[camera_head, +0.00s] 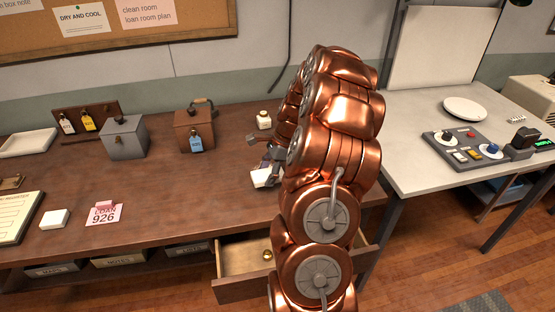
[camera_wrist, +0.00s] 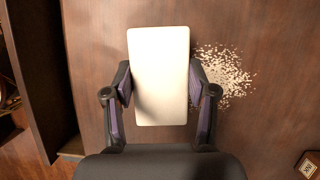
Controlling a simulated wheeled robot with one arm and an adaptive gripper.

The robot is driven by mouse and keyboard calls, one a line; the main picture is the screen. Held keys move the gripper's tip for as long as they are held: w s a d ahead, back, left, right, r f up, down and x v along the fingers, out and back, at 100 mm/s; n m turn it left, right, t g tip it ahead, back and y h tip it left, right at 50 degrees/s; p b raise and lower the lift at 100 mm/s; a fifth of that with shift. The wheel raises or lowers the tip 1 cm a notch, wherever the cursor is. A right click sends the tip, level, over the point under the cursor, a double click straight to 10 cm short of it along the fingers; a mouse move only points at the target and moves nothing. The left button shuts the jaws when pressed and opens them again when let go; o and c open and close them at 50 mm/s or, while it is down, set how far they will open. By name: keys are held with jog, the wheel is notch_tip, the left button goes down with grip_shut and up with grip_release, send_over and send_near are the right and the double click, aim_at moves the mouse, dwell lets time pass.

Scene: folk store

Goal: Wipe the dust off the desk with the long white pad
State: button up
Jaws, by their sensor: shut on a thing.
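The long white pad (camera_wrist: 158,80) is between the fingers of my gripper (camera_wrist: 160,88) in the wrist view. My gripper is shut on its two long sides. The pad's end also shows in the head view (camera_head: 261,178), low over the brown desk (camera_head: 150,180). I cannot tell whether it touches the desk. A patch of pale dust specks (camera_wrist: 226,75) lies on the desk just right of the pad in the wrist view. Part of the patch may be hidden by the pad and right finger. My arm hides this part of the desk in the head view.
An ink bottle (camera_head: 264,120) stands behind the pad. A brown box (camera_head: 194,132) and a grey box (camera_head: 124,138) stand further left. An open drawer (camera_head: 242,262) juts out below the desk's front. A small white block (camera_head: 54,218) lies at the left. A light table (camera_head: 420,110) stands right.

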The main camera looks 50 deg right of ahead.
aim_at(261, 175)
jog(key=shift+r+p, duration=0.6)
jog(key=shift+r, duration=1.65)
